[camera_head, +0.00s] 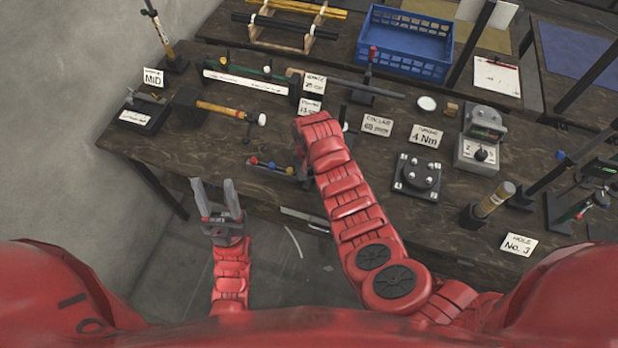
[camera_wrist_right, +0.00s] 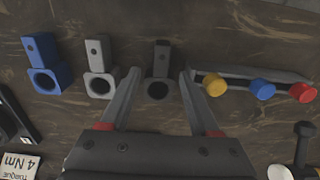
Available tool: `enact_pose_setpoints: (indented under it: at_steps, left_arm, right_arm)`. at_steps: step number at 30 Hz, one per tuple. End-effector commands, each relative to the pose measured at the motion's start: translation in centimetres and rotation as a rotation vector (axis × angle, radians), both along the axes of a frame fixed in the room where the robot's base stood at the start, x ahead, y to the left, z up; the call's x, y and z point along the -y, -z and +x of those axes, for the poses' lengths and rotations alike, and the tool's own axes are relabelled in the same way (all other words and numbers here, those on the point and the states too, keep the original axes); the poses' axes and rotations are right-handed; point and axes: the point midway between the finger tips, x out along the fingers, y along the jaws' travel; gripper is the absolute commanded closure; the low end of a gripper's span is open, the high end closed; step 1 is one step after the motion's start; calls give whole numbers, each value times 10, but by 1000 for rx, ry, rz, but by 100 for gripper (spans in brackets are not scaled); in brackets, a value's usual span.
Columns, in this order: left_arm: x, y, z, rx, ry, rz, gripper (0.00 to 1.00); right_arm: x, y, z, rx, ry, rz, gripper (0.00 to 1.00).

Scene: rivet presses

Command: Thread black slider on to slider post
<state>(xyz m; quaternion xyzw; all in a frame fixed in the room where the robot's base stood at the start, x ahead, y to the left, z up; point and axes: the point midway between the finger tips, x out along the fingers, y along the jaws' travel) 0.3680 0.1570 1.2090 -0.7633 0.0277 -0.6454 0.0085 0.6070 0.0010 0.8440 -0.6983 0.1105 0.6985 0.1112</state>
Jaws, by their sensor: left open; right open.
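The black slider (camera_wrist_right: 160,65), a block with a round hole in a ring at one end, lies on the bench in the right wrist view. My right gripper (camera_wrist_right: 158,76) is open, with its fingers on either side of the slider; I cannot tell whether they touch it. In the head view my red right arm hides most of that gripper and the slider. My left gripper (camera_head: 215,184) is open and empty, off the bench's front edge. A thin upright post (camera_head: 159,32) on a dark base stands at the back left beside a card reading MID.
A grey slider (camera_wrist_right: 98,70) and a blue slider (camera_wrist_right: 42,65) lie left of the black one. A rack with yellow, blue and red knobs (camera_wrist_right: 262,89) is close on the right.

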Motion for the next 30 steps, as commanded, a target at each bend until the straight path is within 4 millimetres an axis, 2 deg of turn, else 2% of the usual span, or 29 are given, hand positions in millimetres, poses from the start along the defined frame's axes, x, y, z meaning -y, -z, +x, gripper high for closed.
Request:
enact_pose_setpoints:
  at_steps: [3, 13, 25, 30]
  left_arm:
    - [0, 0, 0, 0, 0, 0, 50]
    - [0, 0, 0, 0, 0, 0, 50]
    - [0, 2, 0, 0, 0, 0, 50]
    - [0, 8, 0, 0, 0, 0, 50]
  right_arm:
    - [0, 0, 0, 0, 0, 0, 39]
    - [0, 0, 0, 0, 0, 0, 99]
    - [0, -1, 0, 0, 1, 0, 100]
    - [0, -8, 2, 5, 0, 2, 100]
